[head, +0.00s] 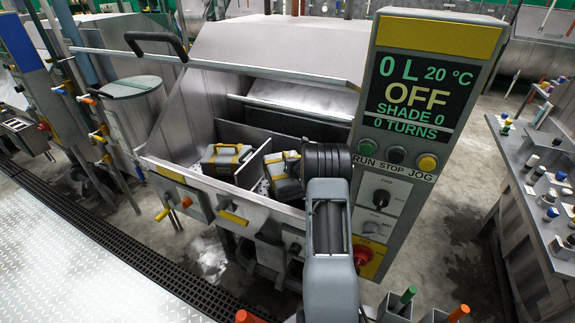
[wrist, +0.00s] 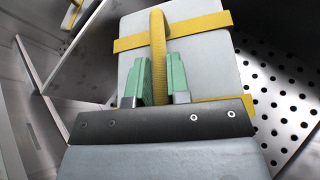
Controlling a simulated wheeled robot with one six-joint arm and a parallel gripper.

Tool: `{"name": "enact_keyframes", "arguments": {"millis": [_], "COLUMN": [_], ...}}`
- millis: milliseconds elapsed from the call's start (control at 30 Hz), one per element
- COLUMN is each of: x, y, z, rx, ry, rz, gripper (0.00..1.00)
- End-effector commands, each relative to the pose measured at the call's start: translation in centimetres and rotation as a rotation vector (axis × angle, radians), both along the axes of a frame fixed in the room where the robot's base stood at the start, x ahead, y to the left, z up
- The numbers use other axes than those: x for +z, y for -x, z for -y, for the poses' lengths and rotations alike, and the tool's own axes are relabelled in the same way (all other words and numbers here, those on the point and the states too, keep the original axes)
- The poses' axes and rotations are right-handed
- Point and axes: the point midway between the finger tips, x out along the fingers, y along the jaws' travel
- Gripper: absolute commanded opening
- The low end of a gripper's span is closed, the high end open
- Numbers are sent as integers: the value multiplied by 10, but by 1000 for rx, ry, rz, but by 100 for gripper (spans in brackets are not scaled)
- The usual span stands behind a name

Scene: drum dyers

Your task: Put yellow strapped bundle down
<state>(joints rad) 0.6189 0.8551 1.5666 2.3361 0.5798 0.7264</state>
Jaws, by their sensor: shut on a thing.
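The yellow strapped bundle (wrist: 205,75) is a pale grey block with yellow straps and a raised yellow loop. My gripper (wrist: 161,80) has its green fingers closed on this loop from both sides. In the head view the held bundle (head: 283,182) is inside the open drum machine, right of a thin divider, partly hidden by my wrist. Whether its underside touches the perforated floor (wrist: 285,100) cannot be told. A second grey bundle with yellow straps (head: 226,158) sits left of the divider; a corner of it shows in the wrist view (wrist: 72,14).
The thin metal divider (head: 254,164) stands close to the left of the held bundle. The machine's front wall (head: 190,185) is near my arm. A control panel (head: 413,95) reading OFF stands right of the opening. Perforated floor is free to the right of the bundle.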

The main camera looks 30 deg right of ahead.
Motion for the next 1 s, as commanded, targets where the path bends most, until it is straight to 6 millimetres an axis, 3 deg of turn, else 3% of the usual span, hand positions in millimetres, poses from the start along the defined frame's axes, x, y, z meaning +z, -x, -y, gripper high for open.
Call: {"name": "enact_keyframes", "arguments": {"millis": [567,600,867,1000], "x": [-4,-8,-8,-8], "y": [-1,0,0,0], "z": [0,0,0,0], "rx": [1,0,0,0], "ry": [3,1,1,0], "rz": [8,0,0,0], "gripper": [0,18,42,42]}}
